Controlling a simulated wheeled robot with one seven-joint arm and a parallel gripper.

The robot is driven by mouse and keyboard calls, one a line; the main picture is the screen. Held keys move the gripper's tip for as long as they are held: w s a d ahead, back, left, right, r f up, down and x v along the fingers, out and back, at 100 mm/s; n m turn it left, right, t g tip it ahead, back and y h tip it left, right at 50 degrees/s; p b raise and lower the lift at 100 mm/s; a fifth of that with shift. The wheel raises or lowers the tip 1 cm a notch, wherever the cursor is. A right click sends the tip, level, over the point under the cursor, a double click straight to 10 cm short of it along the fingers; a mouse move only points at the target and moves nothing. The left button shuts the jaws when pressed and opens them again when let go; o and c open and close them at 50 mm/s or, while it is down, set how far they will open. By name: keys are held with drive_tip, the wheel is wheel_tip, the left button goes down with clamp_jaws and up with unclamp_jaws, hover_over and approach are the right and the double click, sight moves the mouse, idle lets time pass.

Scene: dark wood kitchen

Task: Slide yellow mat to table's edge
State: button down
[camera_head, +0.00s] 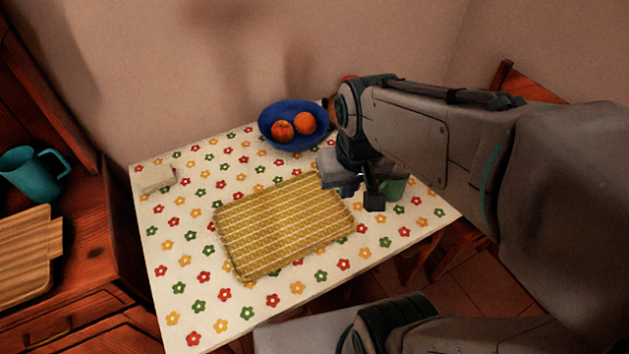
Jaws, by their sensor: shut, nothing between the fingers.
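The yellow mat (279,228) is a woven rectangle with pale lines, lying flat on the table (180,262) with its flowered white cloth. Cloth shows between the mat and the table's front edge. My gripper (373,203) is shut and empty, pointing down by the mat's right end. I cannot tell whether it touches the mat or the cloth. My arm comes in from the right and hides part of the table's right side. A green object (393,188) is partly hidden behind my gripper.
A blue bowl (293,146) with fruit (282,130) stands at the back of the table. A small pale block (157,180) lies at the back left. A counter with a teal mug (30,172) and a wooden board (25,258) is left of the table.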

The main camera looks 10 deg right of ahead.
drive_tip(key=w+a+f+n+g, duration=0.1)
drive_tip(key=w+a+f+g, duration=0.15)
drive_tip(key=w+f, duration=0.35)
drive_tip(key=n+g+p, duration=0.1)
drive_tip(key=n+g, duration=0.1)
approach(308, 230)
drive_tip(key=shift+h, duration=0.4)
drive_tip(key=x, duration=0.7)
drive_tip(key=shift+a+f+p, duration=0.1)
drive_tip(key=shift+a+p, duration=0.2)
drive_tip(key=shift+a, duration=0.05)
drive_tip(key=shift+s+d+r+p, duration=0.15)
drive_tip(key=shift+s+d, duration=0.05)
drive_tip(key=shift+s, duration=0.35)
drive_tip(key=shift+s+d+r+p, duration=0.1)
drive_tip(key=shift+s+d+p, duration=0.05)
drive_tip(key=shift+s, duration=0.4)
drive_tip(key=shift+s+d, duration=0.2)
drive_tip(key=shift+s, duration=0.45)
